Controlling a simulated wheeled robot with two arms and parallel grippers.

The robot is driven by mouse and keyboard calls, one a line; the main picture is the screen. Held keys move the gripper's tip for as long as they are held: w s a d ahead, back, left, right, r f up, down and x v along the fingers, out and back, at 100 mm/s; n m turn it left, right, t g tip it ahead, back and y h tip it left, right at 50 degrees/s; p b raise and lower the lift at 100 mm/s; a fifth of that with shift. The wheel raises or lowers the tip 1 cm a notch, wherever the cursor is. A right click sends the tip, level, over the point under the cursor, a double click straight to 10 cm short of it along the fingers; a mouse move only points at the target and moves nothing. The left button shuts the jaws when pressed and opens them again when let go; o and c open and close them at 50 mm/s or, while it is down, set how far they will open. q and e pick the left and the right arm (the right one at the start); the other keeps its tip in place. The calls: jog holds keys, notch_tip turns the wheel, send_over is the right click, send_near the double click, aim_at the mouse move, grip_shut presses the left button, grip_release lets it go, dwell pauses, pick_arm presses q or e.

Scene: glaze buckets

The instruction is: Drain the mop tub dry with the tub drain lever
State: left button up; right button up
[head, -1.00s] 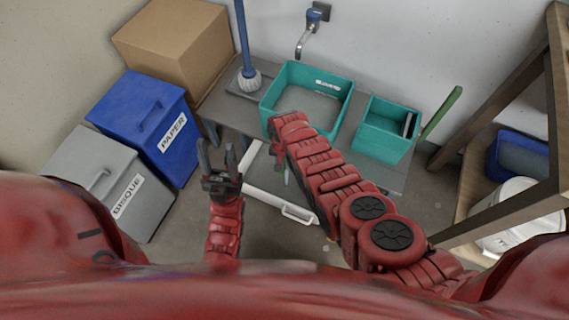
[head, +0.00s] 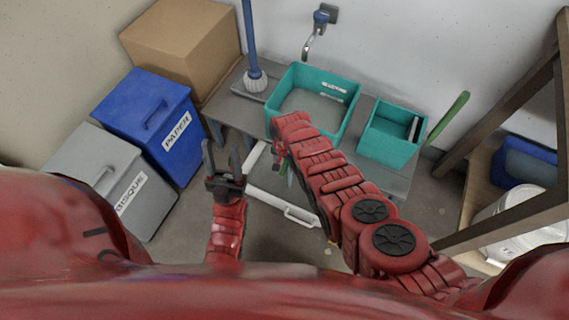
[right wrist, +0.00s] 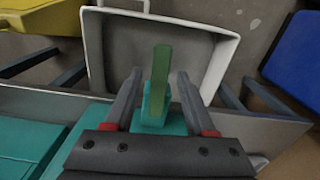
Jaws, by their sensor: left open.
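The teal mop tub (head: 352,109) sits on the grey bench beside a blue-handled mop (head: 255,80). Its flat grey bottom shows, and I cannot tell how much water it holds. A green lever (right wrist: 160,85) on a teal mount is in the right wrist view, at the tub's front; a sliver of it shows in the head view (head: 290,174). My right gripper (right wrist: 158,75) is open, its fingers on either side of the lever with gaps. In the head view my right arm largely hides it. My left gripper (head: 222,152) is open and empty, left of the tub.
A smaller teal tub (head: 385,150) stands to the right, near a green handle (head: 448,118). A white container (right wrist: 97,55) is below the lever. Blue PAPER (head: 140,105) and grey BISQUE (head: 90,160) bins stand left. A faucet (head: 312,40) is on the wall.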

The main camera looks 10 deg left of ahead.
jog(key=shift+r, duration=0.1)
notch_tip(320, 180, up, 3)
jog(key=p, duration=0.2)
jog(key=shift+p, duration=0.4)
notch_tip(320, 180, up, 14)
jog(key=p, duration=0.1)
jog(key=shift+p, duration=0.3)
